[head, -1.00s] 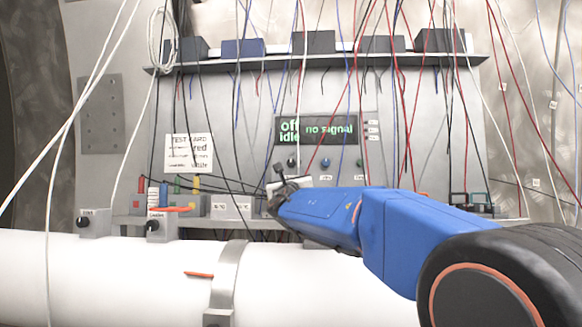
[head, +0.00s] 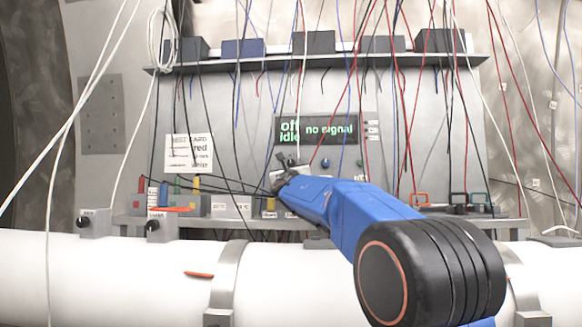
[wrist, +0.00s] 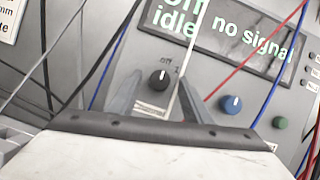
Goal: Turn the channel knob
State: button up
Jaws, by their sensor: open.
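A black knob (wrist: 159,79) with a white mark sits on the grey panel under the display in the wrist view, near a small "off" label. To its right are a blue knob (wrist: 231,104) and a green knob (wrist: 280,122). I cannot read which one is the channel knob. My gripper (wrist: 160,98) is open, its two fingers pointing at the panel, with the black knob showing between them. I cannot tell whether they touch it. In the head view the gripper (head: 284,169) is just below the left end of the display and partly hides the black knob.
The display (head: 328,130) reads "off idle" and "no signal". Many thin cables hang in front of the panel. A white pipe (head: 120,275) runs along the front, with two small black-knobbed boxes (head: 158,228) above its left part. A shelf (head: 320,62) is above.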

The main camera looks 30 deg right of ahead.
jog(key=c, duration=1.1)
jog(key=shift+o, duration=0.2)
jog(key=shift+m, duration=0.4)
jog(key=m+h, duration=0.1)
jog(key=m, duration=0.1)
jog(key=m+g+h, duration=0.1)
jog(key=m, duration=0.1)
jog(key=shift+w+a, duration=0.15)
jog(key=m+g+h, duration=0.1)
jog(key=m, duration=0.2)
jog(key=m+g+h, duration=0.1)
jog(key=m, duration=0.2)
jog(key=shift+a+m+g, duration=0.15)
jog(key=shift+m+g, duration=0.15)
jog(key=shift+g, duration=0.1)
jog(key=m+g, duration=0.1)
jog(key=m, duration=0.1)
jog(key=m+g+h, duration=0.1)
jog(key=m, duration=0.1)
jog(key=shift+w+a+r+m, duration=0.1)
jog(key=shift+w+m, duration=0.05)
jog(key=shift+m, duration=0.25)
jog(key=shift+r+m+g, duration=0.1)
jog(key=shift+m+g, duration=0.5)
jog(key=shift+m, duration=0.7)
jog(key=shift+r+m+g, duration=0.1)
jog(key=shift+m+g, duration=0.5)
jog(key=shift+m, duration=0.7)
